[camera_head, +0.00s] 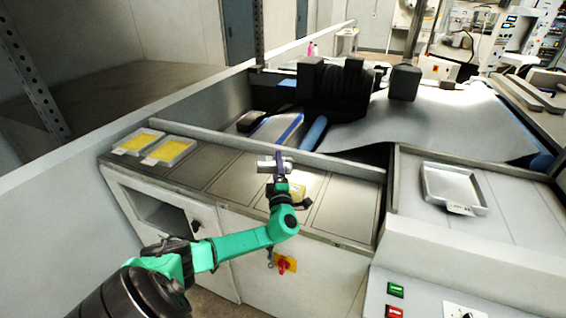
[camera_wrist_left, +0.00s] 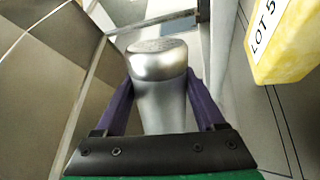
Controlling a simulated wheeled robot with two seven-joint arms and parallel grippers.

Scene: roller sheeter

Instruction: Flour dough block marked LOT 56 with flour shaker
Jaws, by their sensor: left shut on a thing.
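The silvery flour shaker (camera_wrist_left: 158,85) stands between the purple fingers of my left gripper (camera_wrist_left: 155,100), which is shut on it. In the head view the left gripper (camera_head: 278,172) is above the metal worktop, with the shaker (camera_head: 266,165) at its fingers. A yellow dough block (camera_wrist_left: 290,45) with a white label shows at the upper right of the wrist view; the label reads "LOT 5" and the rest is cut off. In the head view this block (camera_head: 298,191) lies beside the gripper, partly hidden by my arm. My right gripper is out of view.
Two trays with yellow contents, a left one (camera_head: 137,142) and a right one (camera_head: 169,152), sit at the worktop's left end. An empty metal tray (camera_head: 452,188) lies on the right. A low wall (camera_head: 240,148) runs behind the worktop (camera_head: 215,180), before the sheeter.

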